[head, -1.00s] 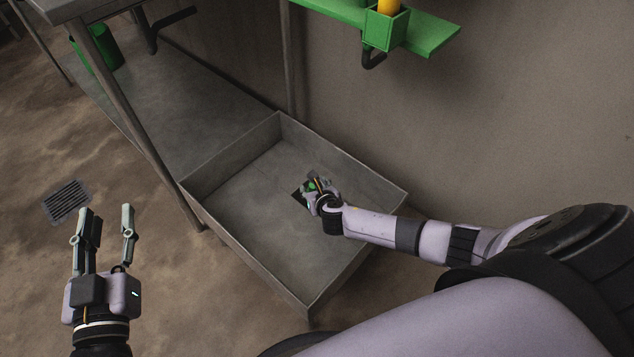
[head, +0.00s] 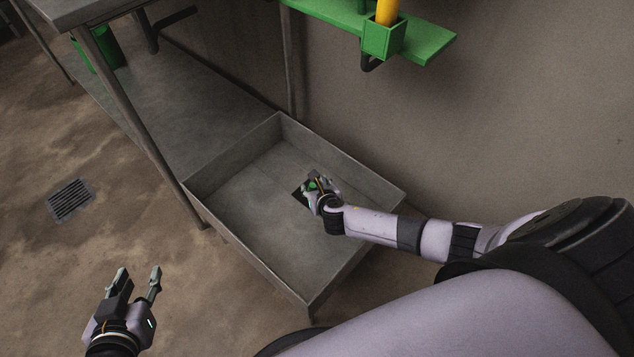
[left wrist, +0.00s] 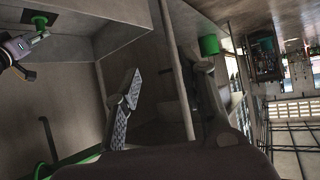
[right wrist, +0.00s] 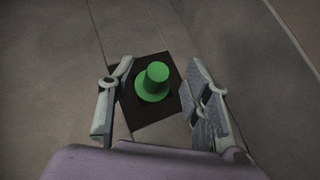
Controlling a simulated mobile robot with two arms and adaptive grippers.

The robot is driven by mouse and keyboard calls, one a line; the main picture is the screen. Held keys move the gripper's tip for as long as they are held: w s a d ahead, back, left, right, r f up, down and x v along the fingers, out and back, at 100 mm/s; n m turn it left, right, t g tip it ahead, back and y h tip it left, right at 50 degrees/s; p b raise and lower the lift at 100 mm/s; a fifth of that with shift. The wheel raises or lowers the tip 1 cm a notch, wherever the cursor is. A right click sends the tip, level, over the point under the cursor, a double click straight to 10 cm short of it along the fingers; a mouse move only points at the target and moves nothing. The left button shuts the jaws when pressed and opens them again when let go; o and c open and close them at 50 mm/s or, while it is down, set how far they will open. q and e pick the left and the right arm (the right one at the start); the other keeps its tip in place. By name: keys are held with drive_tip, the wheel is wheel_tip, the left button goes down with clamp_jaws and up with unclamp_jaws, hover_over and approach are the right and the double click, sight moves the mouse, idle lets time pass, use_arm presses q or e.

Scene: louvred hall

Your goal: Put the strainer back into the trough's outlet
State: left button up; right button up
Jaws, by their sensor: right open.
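The green strainer (right wrist: 153,92), a round disc with an upright knob, shows against the dark square outlet (right wrist: 145,117) in the right wrist view. I cannot tell whether it is seated in it or just above it. My right gripper (right wrist: 157,92) is open, one finger on each side of the strainer, apart from it. In the head view my right gripper (head: 311,184) is low inside the grey trough (head: 232,240) and partly hides the strainer and the outlet (head: 298,194). My left gripper (head: 140,271) is open and empty, left of the trough over the floor.
A metal table leg (head: 140,125) stands at the trough's left corner. A green shelf (head: 425,45) with a holder and yellow item is on the wall above. A green bucket (head: 100,48) stands at the back left. A floor grate (head: 70,200) lies left; floor around it is clear.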

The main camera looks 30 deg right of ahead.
drive_tip(key=shift+s+a+r+p, duration=0.1)
drive_tip(key=shift+s+r+p, duration=0.15)
drive_tip(key=shift+r+p, duration=0.4)
use_arm(q)
drive_tip(key=s+a+f+g+y+p, duration=0.1)
drive_tip(key=s+a+f+g, duration=0.1)
drive_tip(key=s, duration=0.4)
drive_tip(key=s+a+f+g+y+p, duration=0.1)
drive_tip(key=s+a+f+g, duration=0.1)
drive_tip(key=s+g, duration=0.3)
drive_tip(key=shift+s+a+f+g, duration=0.15)
drive_tip(key=shift+s+f+g, duration=0.15)
drive_tip(key=shift+s+f, duration=0.45)
use_arm(e)
drive_tip(key=shift+s+a+r, duration=0.1)
drive_tip(key=shift+s+r, duration=0.45)
drive_tip(key=shift+r, duration=0.35)
use_arm(q)
drive_tip(key=shift+s+r, duration=0.1)
use_arm(e)
drive_tip(key=v, duration=1.2)
